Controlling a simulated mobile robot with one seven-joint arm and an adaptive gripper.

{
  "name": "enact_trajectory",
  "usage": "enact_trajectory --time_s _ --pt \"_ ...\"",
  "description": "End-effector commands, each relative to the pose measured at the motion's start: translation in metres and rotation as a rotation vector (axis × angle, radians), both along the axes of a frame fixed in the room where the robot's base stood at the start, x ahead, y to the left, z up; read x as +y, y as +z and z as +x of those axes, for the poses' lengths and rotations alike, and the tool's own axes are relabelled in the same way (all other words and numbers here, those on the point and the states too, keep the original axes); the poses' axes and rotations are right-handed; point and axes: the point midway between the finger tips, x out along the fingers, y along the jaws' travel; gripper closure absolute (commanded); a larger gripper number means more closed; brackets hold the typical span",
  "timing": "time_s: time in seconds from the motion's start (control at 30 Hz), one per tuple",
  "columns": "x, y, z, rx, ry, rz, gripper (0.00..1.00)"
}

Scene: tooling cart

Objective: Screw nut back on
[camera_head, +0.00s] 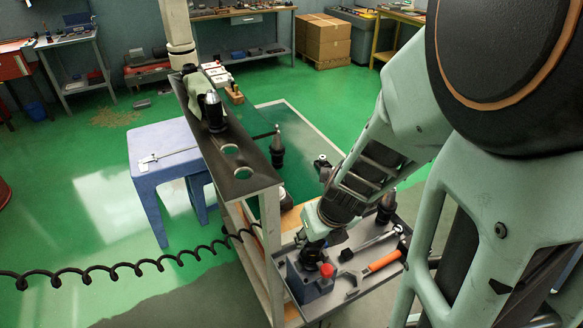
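My gripper (312,250) reaches down from the right over a grey block-like fixture (308,284) at the left end of the grey tray. The gripper's fingers are dark and small here, and I cannot tell whether they are open or shut or hold anything. A small red part (326,270) shows on the fixture just right of and below the fingers, with dark parts around it. I cannot make out a separate nut; it may be hidden at the fingers. A wrench with an orange handle (384,261) lies in the tray, right of the gripper.
The tray (340,304) also holds a dark bar-like tool (370,243) and a black tool holder (386,207). The cart's upper dark shelf (222,130) has empty round holes and a standing holder (213,112). A blue stool (165,175) with a caliper stands left of the cart.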

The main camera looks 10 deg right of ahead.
Motion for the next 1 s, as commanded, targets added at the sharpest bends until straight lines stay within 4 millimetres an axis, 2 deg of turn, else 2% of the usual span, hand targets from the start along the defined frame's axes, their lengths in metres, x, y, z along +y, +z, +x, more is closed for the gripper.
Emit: enact_trajectory --time_s 0.4,0.77,0.8,0.97,1.0 --pt "-0.0017 0.0000 0.0018 -0.007 -0.126 -0.004 1.00" --pt "-0.0023 0.0004 0.0022 -0.009 -0.149 -0.003 1.00" --pt "-0.0023 0.0004 0.0022 -0.009 -0.149 -0.003 0.60" --pt "-0.0016 0.0002 0.0016 -0.007 -0.147 -0.002 0.42" --pt "-0.0013 0.0001 0.0015 -0.007 -0.147 -0.002 0.41"
